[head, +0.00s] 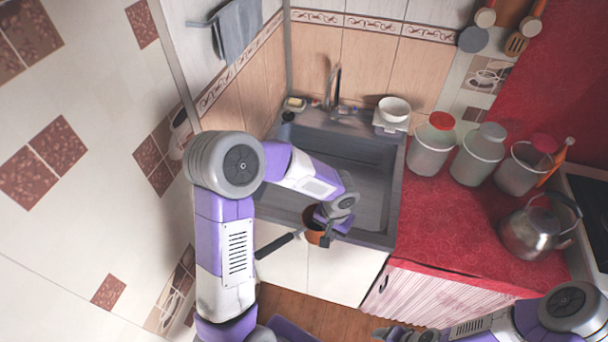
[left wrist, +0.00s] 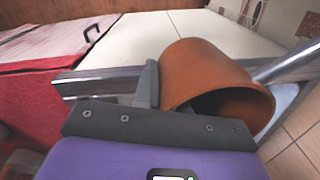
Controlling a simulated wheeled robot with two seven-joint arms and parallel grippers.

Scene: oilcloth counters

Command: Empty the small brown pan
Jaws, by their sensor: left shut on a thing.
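The small brown pan (head: 313,238) is at the sink's front edge in the head view, mostly covered by my left gripper (head: 330,222). Its black handle (head: 278,244) sticks out to the lower left. In the left wrist view the pan (left wrist: 195,68) lies across the picture with its mouth toward the lower right; the inside is dark and I see no contents. My left gripper is shut on the pan, with one grey finger (left wrist: 148,85) against its outer wall. My right gripper (head: 393,333) is low at the bottom edge, its fingers too unclear to read.
The grey sink (head: 372,190) has a faucet (head: 333,88) behind it and a white bowl (head: 394,108) at its back right corner. Several jars, such as one with a red lid (head: 432,145), and a kettle (head: 537,228) stand on the red counter (head: 440,225).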

